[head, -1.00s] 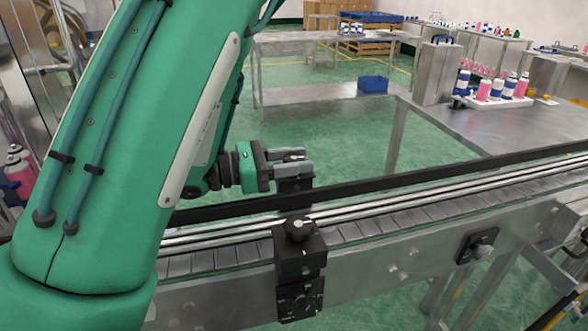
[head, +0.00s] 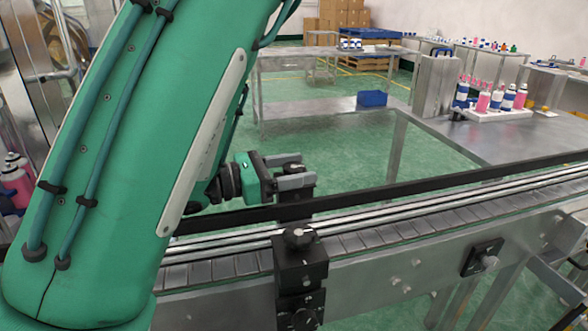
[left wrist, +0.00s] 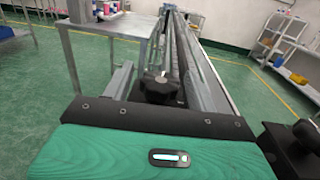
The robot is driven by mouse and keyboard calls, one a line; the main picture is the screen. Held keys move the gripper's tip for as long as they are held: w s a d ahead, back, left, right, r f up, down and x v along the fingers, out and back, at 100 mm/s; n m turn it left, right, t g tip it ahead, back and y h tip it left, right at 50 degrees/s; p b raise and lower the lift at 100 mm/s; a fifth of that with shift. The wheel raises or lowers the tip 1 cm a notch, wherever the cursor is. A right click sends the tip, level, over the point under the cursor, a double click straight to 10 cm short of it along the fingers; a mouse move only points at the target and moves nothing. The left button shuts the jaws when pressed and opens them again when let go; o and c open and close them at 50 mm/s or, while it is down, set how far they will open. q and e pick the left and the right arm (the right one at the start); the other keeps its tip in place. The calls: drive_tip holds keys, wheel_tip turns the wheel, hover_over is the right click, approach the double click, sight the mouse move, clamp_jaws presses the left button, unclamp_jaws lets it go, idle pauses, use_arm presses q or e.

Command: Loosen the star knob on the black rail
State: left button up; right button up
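The black rail (head: 400,194) runs along the far side of the conveyor. A black star knob (left wrist: 158,86) sits ahead of my left gripper's green body in the left wrist view. In the head view my left gripper (head: 294,172) is at the black clamp block on the rail. Its two grey fingers are apart and reach to either side of the dark knob part at the block's top. I cannot tell whether they press on it. My right gripper is not in view.
A second black clamp with a round knob (head: 298,237) stands on the conveyor's near side, close below my left gripper. The slatted conveyor (head: 350,237) extends right. A steel table (head: 500,140) with a tray of bottles (head: 500,114) is at the back right.

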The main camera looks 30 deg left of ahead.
use_arm(q)
drive_tip(key=shift+s+a, duration=0.35)
drive_tip(key=b+v, duration=0.2)
drive_tip(key=v, duration=1.1)
drive_tip(key=shift+b, duration=0.4)
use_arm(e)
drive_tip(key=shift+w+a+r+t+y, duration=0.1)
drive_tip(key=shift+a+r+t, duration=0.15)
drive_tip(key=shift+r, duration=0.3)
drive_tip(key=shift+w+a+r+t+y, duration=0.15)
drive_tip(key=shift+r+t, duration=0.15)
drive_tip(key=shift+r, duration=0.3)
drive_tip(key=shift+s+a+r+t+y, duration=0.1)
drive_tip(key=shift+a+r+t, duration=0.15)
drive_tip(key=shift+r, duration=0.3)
use_arm(q)
drive_tip(key=shift+d, duration=0.1)
